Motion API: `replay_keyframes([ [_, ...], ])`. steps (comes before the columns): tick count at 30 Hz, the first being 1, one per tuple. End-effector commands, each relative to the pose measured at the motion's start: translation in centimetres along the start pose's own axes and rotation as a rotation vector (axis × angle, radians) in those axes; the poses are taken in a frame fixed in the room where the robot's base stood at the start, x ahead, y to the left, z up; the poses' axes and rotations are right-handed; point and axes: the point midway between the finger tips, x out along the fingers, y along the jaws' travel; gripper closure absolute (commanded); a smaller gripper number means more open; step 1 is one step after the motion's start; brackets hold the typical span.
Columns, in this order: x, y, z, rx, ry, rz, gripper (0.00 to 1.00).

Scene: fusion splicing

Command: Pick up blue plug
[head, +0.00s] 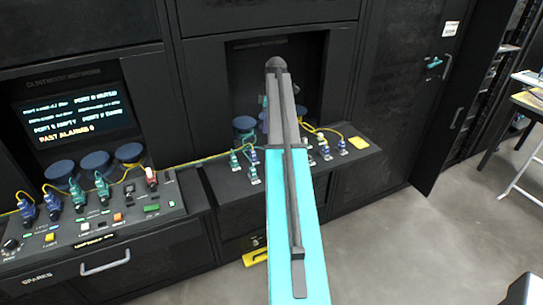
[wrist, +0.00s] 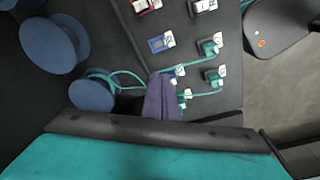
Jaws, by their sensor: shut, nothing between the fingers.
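Blue plugs with yellow cables stand on the right ledge in the head view, one (head: 325,151) beside another (head: 342,147). Two more blue plugs (head: 27,209) and (head: 53,204) stand on the left console. In the wrist view a small blue piece (wrist: 160,43) with a white label sits on the dark panel; I cannot tell whether it is a plug or a socket. My gripper (wrist: 162,98) shows there as purplish fingers, shut and empty, below that blue piece and apart from it. In the head view my own arm hides the gripper and part of the ledge.
Teal plugs (wrist: 209,46) and (wrist: 214,76) with teal cables stand right of the fingers. Round blue spools (wrist: 54,45) and (wrist: 92,92) lie at the left. In the head view a lit screen (head: 72,114) stands above the left console (head: 110,222).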

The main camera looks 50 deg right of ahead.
Motion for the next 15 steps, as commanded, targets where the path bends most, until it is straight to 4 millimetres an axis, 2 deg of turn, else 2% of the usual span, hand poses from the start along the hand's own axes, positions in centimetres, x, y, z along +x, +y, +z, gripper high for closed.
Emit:
replay_keyframes([
  [9,0.10,0.01,0.06,0.000,0.000,0.000,1.00],
  [15,0.11,0.01,0.06,0.016,0.000,0.000,0.66],
])
